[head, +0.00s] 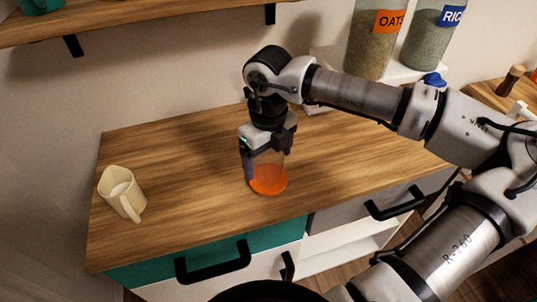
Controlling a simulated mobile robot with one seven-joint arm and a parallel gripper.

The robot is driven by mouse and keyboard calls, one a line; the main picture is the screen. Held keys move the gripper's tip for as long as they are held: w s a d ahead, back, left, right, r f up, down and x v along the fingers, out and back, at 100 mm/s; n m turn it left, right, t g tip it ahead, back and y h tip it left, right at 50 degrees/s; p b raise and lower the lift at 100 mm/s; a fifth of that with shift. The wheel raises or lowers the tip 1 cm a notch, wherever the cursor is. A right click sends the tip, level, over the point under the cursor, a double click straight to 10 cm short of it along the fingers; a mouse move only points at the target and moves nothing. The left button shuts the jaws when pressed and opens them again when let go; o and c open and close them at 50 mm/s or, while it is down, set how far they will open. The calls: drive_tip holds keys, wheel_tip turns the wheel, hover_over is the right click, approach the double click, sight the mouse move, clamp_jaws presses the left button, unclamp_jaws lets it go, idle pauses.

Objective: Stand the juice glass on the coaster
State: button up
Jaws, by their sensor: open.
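The juice glass (268,180) is clear with orange in its lower part and stands upright on the wooden counter, near the middle. My gripper (267,160) points down from above with its fingers on either side of the glass. It is open, and the glass stands between the fingers. The gripper body hides the glass's upper part. I cannot make out a separate coaster; whether one lies under the glass is hidden or too small to tell.
A cream mug (121,194) stands at the counter's left. Jars labelled oats (372,45) and rice (432,38) stand at the back right. A wooden shelf (140,18) hangs above left. The wooden counter (185,170) is clear between mug and glass.

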wheel_tip(320, 180, up, 12)
drive_tip(key=b, duration=0.2)
drive_tip(key=shift+r, duration=0.15)
